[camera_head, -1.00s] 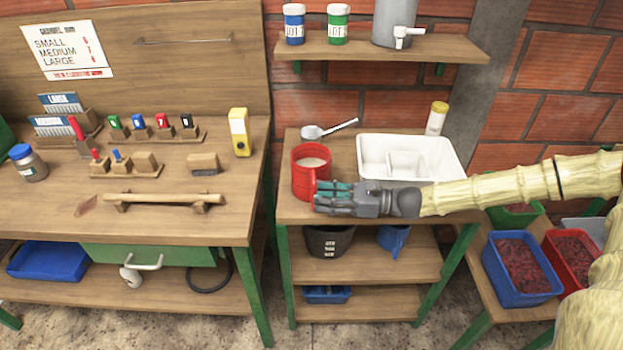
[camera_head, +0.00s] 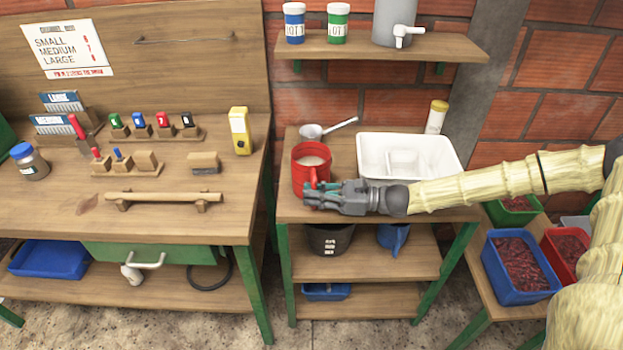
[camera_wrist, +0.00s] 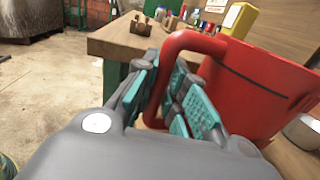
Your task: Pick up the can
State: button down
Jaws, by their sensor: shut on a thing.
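The can is a red mug-like vessel (camera_head: 311,165) with a side handle and a pale content inside. It stands upright on the top of the small middle table. In the wrist view the red can (camera_wrist: 262,88) fills the right side, and its thick red handle (camera_wrist: 185,42) comes down between my fingers. My gripper (camera_head: 318,192) is in front of the can in the head view, shut on the handle. In the wrist view my gripper (camera_wrist: 168,98) shows teal pads on both sides of the handle. The lower handle is partly hidden by the fingers.
A shelf (camera_head: 400,48) hangs above. A workbench (camera_head: 60,205) is on the left.

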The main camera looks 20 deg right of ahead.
jog(key=shift+r, duration=0.25)
jog(key=shift+r+b, duration=0.5)
jog(key=shift+r, duration=4.35)
jog(key=shift+a, duration=0.1)
